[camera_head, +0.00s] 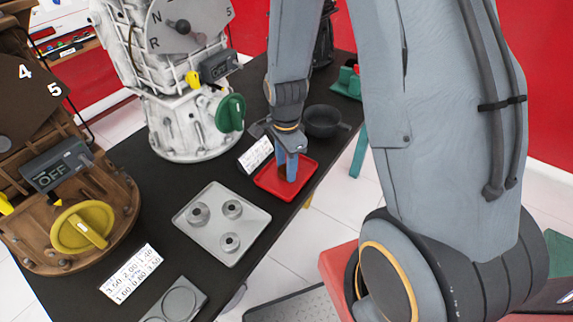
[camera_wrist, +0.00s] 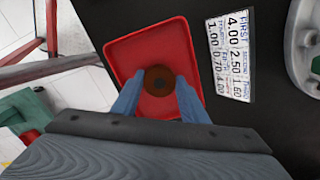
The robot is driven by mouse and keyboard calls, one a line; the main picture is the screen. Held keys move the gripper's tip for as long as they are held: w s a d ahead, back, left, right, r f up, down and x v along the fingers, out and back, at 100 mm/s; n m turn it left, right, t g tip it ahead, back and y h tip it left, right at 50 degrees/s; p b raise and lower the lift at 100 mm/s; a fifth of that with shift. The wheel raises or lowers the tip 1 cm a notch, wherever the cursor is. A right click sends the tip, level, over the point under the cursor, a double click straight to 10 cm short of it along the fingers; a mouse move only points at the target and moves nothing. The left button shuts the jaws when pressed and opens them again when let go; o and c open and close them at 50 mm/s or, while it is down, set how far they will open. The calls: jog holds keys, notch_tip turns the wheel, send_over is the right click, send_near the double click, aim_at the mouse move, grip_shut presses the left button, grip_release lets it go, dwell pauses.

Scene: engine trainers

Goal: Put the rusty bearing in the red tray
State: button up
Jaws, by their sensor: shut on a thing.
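The rusty bearing (camera_wrist: 158,80) is a brown ring with a dark centre, seen in the wrist view between the blue fingertips of my gripper (camera_wrist: 157,97). My gripper is shut on it. In the head view my gripper (camera_head: 287,172) points down over the red tray (camera_head: 300,182), and the bearing is mostly hidden by the fingers there. The red tray also shows in the wrist view (camera_wrist: 122,55), with the bearing over its inner floor. I cannot tell whether the bearing touches the tray floor.
A grey tray (camera_head: 215,245) with several metal bearings stands nearer on the black table (camera_head: 190,190). A white gearbox (camera_head: 185,120) and a brown one (camera_head: 110,200) stand at the left. A number card (camera_wrist: 231,57) lies beside the red tray. A dark pan (camera_head: 322,122) sits behind it.

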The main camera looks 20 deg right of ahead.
jog(key=o, duration=1.1)
jog(key=shift+o, duration=0.2)
notch_tip(320, 180, up, 11)
jog(key=b, duration=0.2)
jog(key=s+r+n, duration=0.2)
jog(key=s+n, duration=0.7)
jog(key=n, duration=0.7)
jog(key=shift+s+d+t, duration=0.2)
jog(key=shift+t, duration=0.2)
jog(key=shift+r, duration=0.1)
